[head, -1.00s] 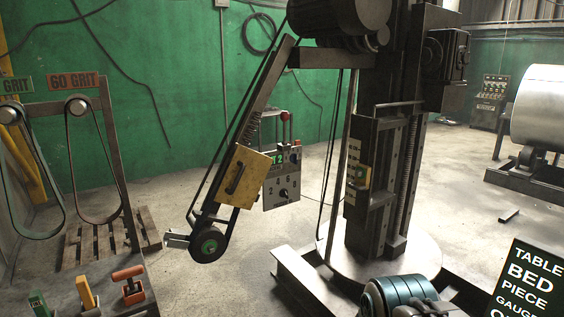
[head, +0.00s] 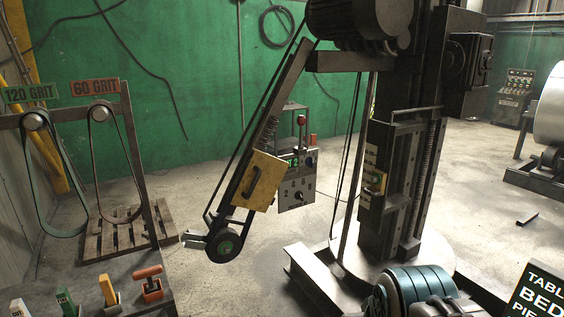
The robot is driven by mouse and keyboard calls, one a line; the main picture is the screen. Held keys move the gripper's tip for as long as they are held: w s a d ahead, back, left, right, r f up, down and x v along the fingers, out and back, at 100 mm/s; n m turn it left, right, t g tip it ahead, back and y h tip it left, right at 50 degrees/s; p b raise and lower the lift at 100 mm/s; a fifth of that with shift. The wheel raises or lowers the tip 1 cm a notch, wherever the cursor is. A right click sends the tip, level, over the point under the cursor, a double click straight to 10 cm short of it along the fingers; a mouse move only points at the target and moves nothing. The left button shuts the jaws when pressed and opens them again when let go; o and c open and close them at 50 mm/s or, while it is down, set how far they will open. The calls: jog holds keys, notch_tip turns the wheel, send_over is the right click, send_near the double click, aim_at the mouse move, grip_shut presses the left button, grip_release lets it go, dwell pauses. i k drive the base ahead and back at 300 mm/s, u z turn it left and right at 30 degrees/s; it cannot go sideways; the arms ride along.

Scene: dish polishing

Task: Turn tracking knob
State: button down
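The belt grinder's slanted arm (head: 282,95) hangs down from a dark column in the middle of the head view. It carries a yellow guard (head: 262,178) and a dark wheel with a green hub (head: 224,246) at its lower end. A small metal piece (head: 192,238) sticks out left of the wheel. A grey control panel (head: 284,201) behind the guard has a dark dial (head: 298,196) among numbers and a smaller round knob (head: 309,163) beside a green display. No label shows which part is the tracking knob. My gripper is not in view.
A belt rack (head: 75,106) with 120 and 60 grit signs stands at left above a pallet (head: 125,236). Colored handled items, including an orange one (head: 149,283), sit at the lower left. A teal ribbed cylinder (head: 415,290) is at lower right. Bare floor lies between.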

aim_at(309, 161)
jog(key=u, duration=0.45)
jog(key=i, duration=1.3)
jog(key=z, duration=0.9)
jog(key=i, duration=1.1)
jog(key=u, duration=0.2)
